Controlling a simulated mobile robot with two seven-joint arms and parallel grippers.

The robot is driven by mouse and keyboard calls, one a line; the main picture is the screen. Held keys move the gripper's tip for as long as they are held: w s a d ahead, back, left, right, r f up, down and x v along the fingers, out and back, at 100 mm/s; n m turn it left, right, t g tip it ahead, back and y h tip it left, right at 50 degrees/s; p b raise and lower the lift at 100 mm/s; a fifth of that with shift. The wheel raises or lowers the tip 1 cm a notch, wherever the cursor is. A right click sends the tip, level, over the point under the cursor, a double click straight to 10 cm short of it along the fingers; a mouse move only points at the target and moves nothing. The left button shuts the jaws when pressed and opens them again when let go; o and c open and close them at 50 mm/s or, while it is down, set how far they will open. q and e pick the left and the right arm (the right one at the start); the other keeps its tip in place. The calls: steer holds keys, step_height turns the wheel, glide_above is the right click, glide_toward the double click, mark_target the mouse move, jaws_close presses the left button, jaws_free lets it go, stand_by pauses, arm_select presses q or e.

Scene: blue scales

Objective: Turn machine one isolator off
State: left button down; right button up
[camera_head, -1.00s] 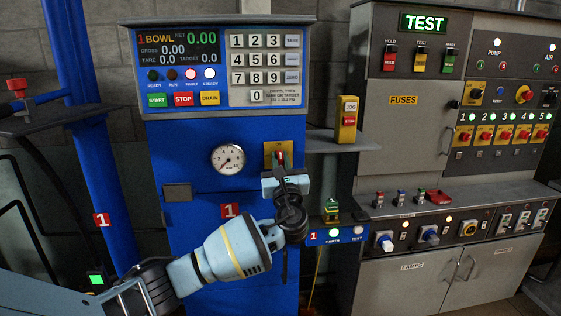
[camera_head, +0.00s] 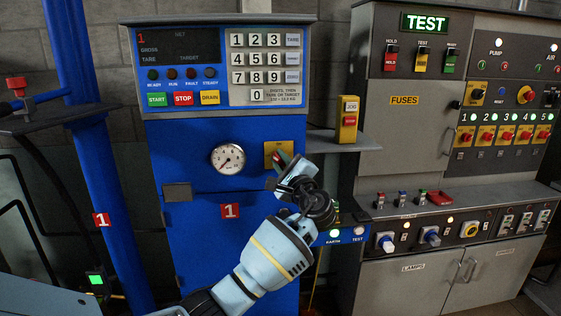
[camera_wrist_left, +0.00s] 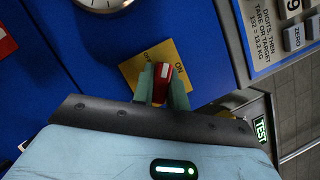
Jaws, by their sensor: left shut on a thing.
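The machine one isolator is a red handle on a yellow plate (camera_head: 272,150) on the blue cabinet (camera_head: 190,240), right of the round gauge. In the left wrist view the red handle (camera_wrist_left: 162,84) sits between the two green fingers of my left gripper (camera_wrist_left: 162,88), and the plate (camera_wrist_left: 180,62) reads OFF and ON. My left gripper (camera_head: 281,159) is shut on the handle, and the wrist is tilted. The cabinet's display (camera_head: 178,47) is dark except for a red 1, and the lamps under it are unlit. My right gripper is not in view.
A shelf with a yellow jog box (camera_head: 348,119) juts out right of the isolator. The grey test panel (camera_head: 470,100) stands further right, with several switches and lit lamps. A blue post (camera_head: 90,150) stands at left. A small earth and test box (camera_head: 340,236) is low beside the cabinet.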

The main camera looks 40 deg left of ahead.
arm_select(q)
steer(key=n+g, duration=0.1)
steer(key=n, duration=0.3)
steer(key=shift+g+h, duration=0.4)
steer(key=shift+n+g+h+p, duration=0.35)
steer(key=shift+n+h, duration=0.25)
steer(key=shift+n, duration=1.3)
steer(key=c, duration=1.4)
jaws_free()
steer(key=shift+s+d+f, duration=0.1)
steer(key=shift+s+d, duration=0.05)
steer(key=shift+d, duration=0.35)
steer(key=v, duration=0.6)
steer(key=shift+s+d, duration=0.2)
steer(key=shift+d, duration=0.15)
